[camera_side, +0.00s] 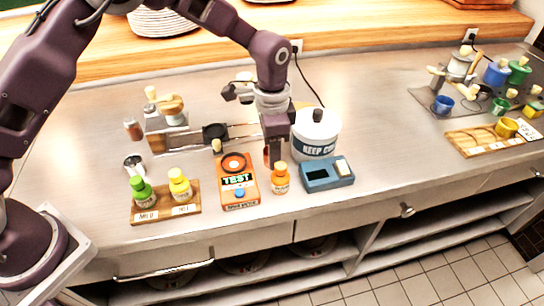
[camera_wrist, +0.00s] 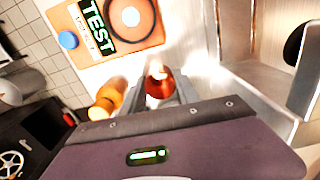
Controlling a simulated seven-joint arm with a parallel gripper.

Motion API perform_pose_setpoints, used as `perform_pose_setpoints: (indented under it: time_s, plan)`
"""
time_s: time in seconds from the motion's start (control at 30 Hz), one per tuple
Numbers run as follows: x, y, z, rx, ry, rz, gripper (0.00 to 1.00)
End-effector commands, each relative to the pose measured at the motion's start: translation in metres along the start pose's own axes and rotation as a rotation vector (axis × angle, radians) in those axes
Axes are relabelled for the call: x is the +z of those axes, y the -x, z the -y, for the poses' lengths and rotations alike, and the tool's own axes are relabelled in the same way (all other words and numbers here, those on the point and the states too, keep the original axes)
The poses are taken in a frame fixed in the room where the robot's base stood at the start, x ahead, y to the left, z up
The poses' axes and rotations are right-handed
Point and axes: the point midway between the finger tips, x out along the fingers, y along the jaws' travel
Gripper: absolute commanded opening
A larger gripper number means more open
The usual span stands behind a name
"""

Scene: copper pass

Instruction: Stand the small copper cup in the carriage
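My gripper (camera_side: 272,158) points down, low over the counter, between the orange test box and the white pot. A small red-brown copper cup (camera_wrist: 160,86) sits between my fingertips (camera_wrist: 162,92) in the wrist view. In the side view only a sliver of the copper cup (camera_side: 266,154) shows beside the fingers; the rest is hidden. Whether the fingers press on it or stand slightly apart is unclear. A black round holder (camera_side: 215,132), which looks like the carriage, sits on metal rails at the left of my gripper, beside a wood-and-metal device (camera_side: 165,128).
The orange test box (camera_side: 238,184) and an orange bottle (camera_side: 281,180) stand close in front of my gripper. The white pot (camera_side: 316,135) and a blue box (camera_side: 328,175) are close right. Green and yellow bottles stand on a wooden rack (camera_side: 148,213).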

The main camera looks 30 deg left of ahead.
Motion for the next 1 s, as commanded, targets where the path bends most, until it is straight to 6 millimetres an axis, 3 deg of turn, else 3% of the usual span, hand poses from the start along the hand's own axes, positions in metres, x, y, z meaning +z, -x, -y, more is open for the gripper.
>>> perform_pose_setpoints:
  time_s: [0.23, 0.33, 0.6, 1.0]
  plan:
    - [0.000, 0.001, 0.000, 0.000, 0.000, 0.000, 0.00]
    - [-0.001, 0.010, 0.000, -0.001, 0.000, -0.002, 0.00]
    - [-0.001, 0.077, 0.000, -0.002, 0.000, -0.004, 0.00]
    - [-0.001, 0.158, 0.001, -0.002, 0.000, -0.004, 0.00]
